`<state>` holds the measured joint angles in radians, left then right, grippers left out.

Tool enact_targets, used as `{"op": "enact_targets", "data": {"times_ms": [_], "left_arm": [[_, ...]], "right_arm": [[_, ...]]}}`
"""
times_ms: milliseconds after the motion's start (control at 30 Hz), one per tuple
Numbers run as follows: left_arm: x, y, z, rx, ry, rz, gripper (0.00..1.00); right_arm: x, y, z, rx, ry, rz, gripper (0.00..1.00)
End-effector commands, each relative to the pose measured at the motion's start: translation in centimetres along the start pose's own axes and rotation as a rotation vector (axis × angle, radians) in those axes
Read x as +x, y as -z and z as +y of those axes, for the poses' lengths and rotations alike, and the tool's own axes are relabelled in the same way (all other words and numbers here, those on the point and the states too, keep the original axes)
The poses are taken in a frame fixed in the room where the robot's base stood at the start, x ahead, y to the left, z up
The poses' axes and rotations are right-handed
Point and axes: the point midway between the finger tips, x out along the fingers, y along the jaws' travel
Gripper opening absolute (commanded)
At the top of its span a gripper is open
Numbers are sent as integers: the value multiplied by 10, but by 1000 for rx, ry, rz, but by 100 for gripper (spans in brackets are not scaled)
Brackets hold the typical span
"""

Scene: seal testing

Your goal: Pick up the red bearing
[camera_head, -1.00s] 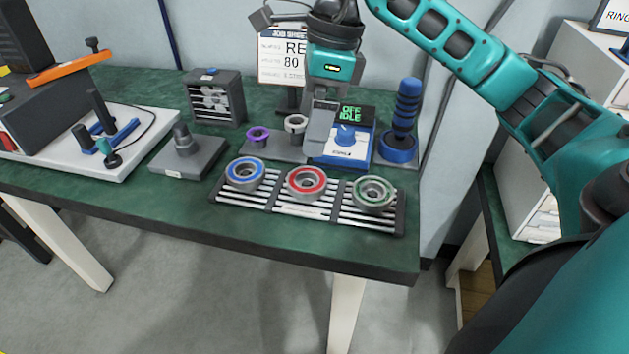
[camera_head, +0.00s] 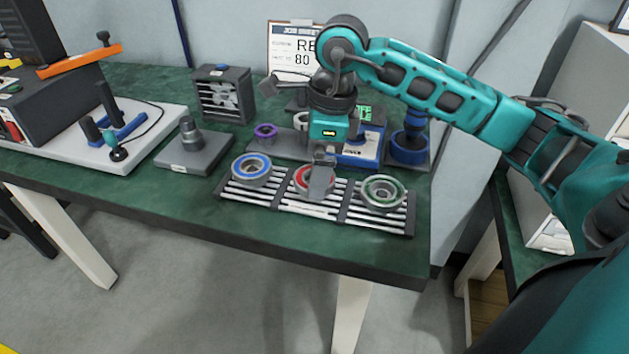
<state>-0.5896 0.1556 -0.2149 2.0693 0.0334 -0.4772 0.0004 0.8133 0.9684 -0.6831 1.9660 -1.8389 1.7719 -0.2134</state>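The red bearing (camera_head: 302,180) sits in the middle section of a slatted rack on the green bench. The blue bearing (camera_head: 251,170) is to its left and the green bearing (camera_head: 383,192) to its right. My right gripper (camera_head: 321,186) points down at the red bearing, its fingers covering the bearing's middle and right part. I see the fingers nearly side-on, so I cannot tell their opening or whether they touch the bearing. My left gripper is not in view.
The slatted rack (camera_head: 281,208) lies near the bench's front edge. Behind it stand a purple ring (camera_head: 265,132), a blue-based device (camera_head: 362,152) and a blue-handled tool (camera_head: 408,148). A grey block with a post (camera_head: 193,151) is at left. Bare green bench (camera_head: 180,192) lies left of the rack.

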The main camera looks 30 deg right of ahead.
Motion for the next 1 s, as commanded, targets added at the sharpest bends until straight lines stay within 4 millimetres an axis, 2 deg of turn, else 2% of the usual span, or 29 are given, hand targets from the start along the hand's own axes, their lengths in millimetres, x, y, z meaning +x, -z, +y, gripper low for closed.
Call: {"op": "enact_targets", "data": {"times_ms": [33, 100, 400, 1000], "left_arm": [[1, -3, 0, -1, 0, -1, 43], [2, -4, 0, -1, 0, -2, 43], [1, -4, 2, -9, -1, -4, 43], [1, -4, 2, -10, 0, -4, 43]], "right_arm": [[9, 1, 0, 1, -2, 2, 100], [14, 0, 0, 0, -1, 0, 100], [16, 0, 0, 0, 0, 0, 98], [16, 0, 0, 0, 1, 0, 41]]}}
